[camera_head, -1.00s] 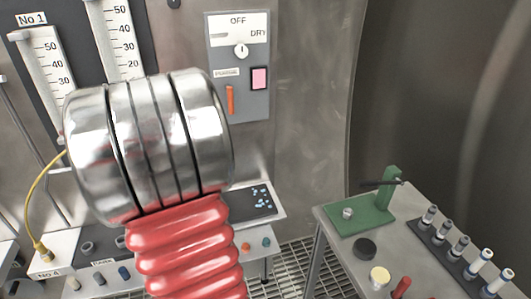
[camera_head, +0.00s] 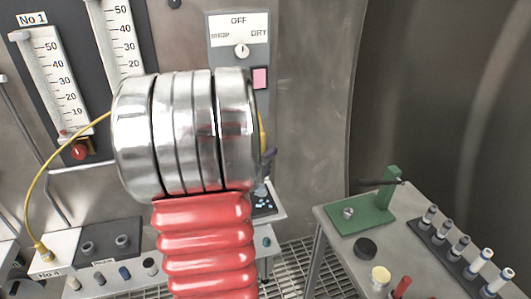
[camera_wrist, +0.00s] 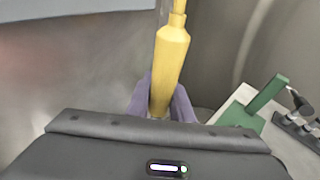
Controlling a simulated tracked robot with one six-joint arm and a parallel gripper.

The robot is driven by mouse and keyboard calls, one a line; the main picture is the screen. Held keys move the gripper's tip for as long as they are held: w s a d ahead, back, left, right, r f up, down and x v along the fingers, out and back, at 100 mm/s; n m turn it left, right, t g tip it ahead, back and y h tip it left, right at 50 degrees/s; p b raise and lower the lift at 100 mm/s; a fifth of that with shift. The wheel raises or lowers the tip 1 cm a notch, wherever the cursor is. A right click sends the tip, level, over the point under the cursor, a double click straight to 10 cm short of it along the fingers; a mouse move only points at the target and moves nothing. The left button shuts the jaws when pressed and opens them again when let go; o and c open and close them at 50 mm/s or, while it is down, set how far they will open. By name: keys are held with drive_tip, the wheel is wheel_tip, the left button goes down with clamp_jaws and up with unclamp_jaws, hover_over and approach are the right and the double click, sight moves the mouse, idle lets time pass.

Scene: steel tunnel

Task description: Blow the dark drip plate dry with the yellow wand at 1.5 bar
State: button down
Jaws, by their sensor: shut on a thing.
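The yellow wand (camera_wrist: 168,65) stands nearly upright between the fingers of my gripper (camera_wrist: 161,105) in the wrist view. My gripper is shut on it. In the head view my own wrist covers most of the wand; only a yellow sliver (camera_head: 262,128) and a finger of my gripper (camera_head: 269,156) show at its right. The dark drip plate (camera_head: 266,210) with light-blue drops lies just below that finger, partly hidden by my arm. A gap between wand and plate cannot be judged. The dial (camera_head: 241,51) on the OFF/DRY panel shows; I see no bar reading.
A yellow hose (camera_head: 45,180) runs from the No 4 block behind my wrist. Scale gauges (camera_head: 52,75) and a red knob (camera_head: 80,150) are on the left wall. The right table holds a green stand (camera_head: 372,212), a black disc (camera_head: 365,248) and a rack of vials (camera_head: 455,253).

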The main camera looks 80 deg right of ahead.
drive_tip(key=shift+f, duration=0.1)
drive_tip(key=shift+f, duration=1.35)
drive_tip(key=shift+w, duration=0.1)
idle(0.8)
drive_tip(key=w+a+r, duration=0.5)
drive_tip(key=w+a, duration=0.3)
drive_tip(key=shift+w+a, duration=0.35)
drive_tip(key=shift+w, duration=0.05)
idle(1.4)
drive_tip(key=shift+w, duration=0.1)
